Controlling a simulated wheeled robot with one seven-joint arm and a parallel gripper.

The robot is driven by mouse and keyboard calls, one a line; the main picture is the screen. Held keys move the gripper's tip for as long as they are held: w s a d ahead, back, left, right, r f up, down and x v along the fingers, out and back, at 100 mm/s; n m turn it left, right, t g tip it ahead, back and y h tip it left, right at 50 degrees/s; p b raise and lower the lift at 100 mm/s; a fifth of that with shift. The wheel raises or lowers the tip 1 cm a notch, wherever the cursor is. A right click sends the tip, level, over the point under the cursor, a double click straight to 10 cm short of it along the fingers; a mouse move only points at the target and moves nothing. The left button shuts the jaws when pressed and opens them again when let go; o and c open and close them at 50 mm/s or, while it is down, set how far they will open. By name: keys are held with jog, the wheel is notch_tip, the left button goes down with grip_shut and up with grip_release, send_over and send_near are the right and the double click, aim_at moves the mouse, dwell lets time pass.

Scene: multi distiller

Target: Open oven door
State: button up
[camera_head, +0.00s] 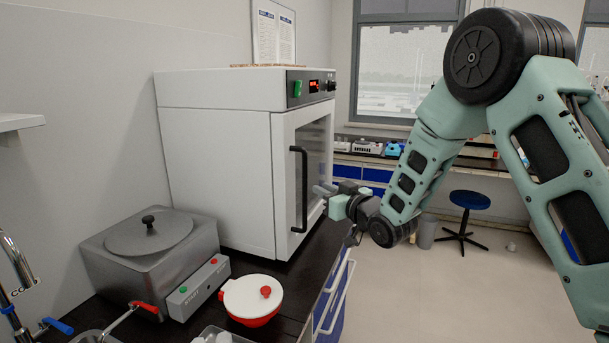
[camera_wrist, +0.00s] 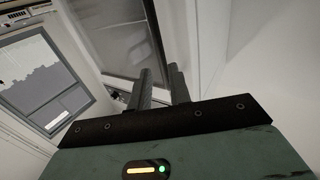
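The oven (camera_head: 215,160) is a large white box on the dark bench. Its front door (camera_head: 285,150) has a glass pane and appears closed. A vertical black handle (camera_head: 304,190) is on the door's left part. My gripper (camera_head: 319,190) is in front of the door, just right of the handle, at about its mid-height. In the wrist view, the two fingers of my gripper (camera_wrist: 161,85) stand apart with a narrow gap. A dark bar, likely the handle (camera_wrist: 152,30), runs down toward that gap. Whether it lies between the fingers cannot be told.
A grey water bath (camera_head: 150,255) with a round lid and a red-and-white pot (camera_head: 251,298) stand on the bench (camera_head: 300,265) left of and before the oven. A blue stool (camera_head: 469,199) stands on the open floor at right. A window is at the back.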

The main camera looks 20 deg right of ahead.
aim_at(306, 180)
jog(key=p+x, duration=0.2)
jog(key=x, duration=0.7)
jog(key=shift+w+p, duration=0.2)
jog(key=shift+p, duration=0.1)
jog(key=shift+a, duration=0.1)
grip_shut()
